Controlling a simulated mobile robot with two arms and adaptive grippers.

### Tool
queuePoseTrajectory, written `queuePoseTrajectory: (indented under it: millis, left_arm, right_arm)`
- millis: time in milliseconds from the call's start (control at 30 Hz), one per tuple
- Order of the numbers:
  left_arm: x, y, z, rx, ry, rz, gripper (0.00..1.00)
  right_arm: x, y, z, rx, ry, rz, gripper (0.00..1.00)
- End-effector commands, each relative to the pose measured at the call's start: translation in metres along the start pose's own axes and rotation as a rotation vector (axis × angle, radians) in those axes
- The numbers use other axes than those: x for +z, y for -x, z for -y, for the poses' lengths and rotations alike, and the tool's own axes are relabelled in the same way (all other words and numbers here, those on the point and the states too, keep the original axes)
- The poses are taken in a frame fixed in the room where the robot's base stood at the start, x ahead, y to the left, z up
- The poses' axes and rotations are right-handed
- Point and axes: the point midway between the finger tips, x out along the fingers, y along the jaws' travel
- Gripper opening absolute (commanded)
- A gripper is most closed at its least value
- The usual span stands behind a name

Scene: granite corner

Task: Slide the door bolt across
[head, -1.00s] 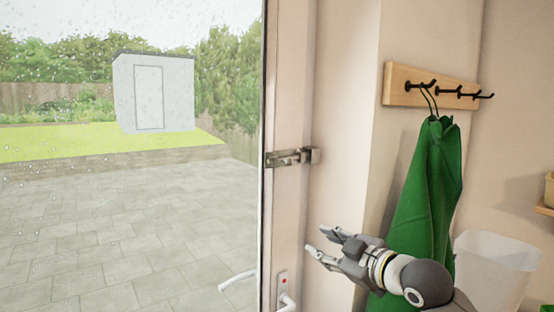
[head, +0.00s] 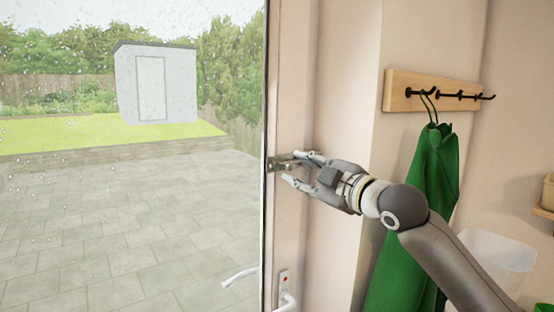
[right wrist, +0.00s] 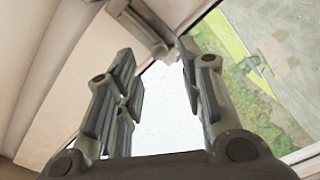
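The metal door bolt (head: 281,164) is mounted on the edge of the glass door (head: 150,210), at the door frame. In the head view its right end is hidden behind my right gripper. My right gripper (head: 296,168) is open at the bolt, with one finger above the other. I cannot tell whether the fingers touch it. In the right wrist view the open fingers (right wrist: 158,62) show nothing held between them, and the bolt's metal part (right wrist: 143,28) lies just beyond the fingertips. My left gripper is not in view.
A door handle (head: 287,298) is below the bolt. To the right, a green garment (head: 425,195) hangs from a wooden hook rail (head: 400,92). A pale translucent bin (head: 500,248) stands behind my right arm. The wall between frame and garment is clear above my arm.

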Motion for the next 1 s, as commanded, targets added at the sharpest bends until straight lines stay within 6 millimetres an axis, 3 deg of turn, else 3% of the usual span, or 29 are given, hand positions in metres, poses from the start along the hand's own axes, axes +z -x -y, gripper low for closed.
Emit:
queuePoseTrajectory:
  millis: [233, 633, 900, 1000]
  left_arm:
    - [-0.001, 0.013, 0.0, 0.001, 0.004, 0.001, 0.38]
    - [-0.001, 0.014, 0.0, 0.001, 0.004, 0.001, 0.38]
    - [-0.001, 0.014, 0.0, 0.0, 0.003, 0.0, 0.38]
    - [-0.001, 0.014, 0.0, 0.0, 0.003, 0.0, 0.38]
  right_arm:
    - [-0.001, -0.026, -0.001, -0.001, 0.0, -0.001, 0.36]
    - [0.0, -0.032, 0.001, -0.001, 0.001, 0.0, 0.36]
    - [0.0, -0.031, 0.001, -0.001, 0.001, 0.0, 0.02]
    - [0.0, -0.031, 0.001, -0.001, 0.0, 0.0, 0.0]
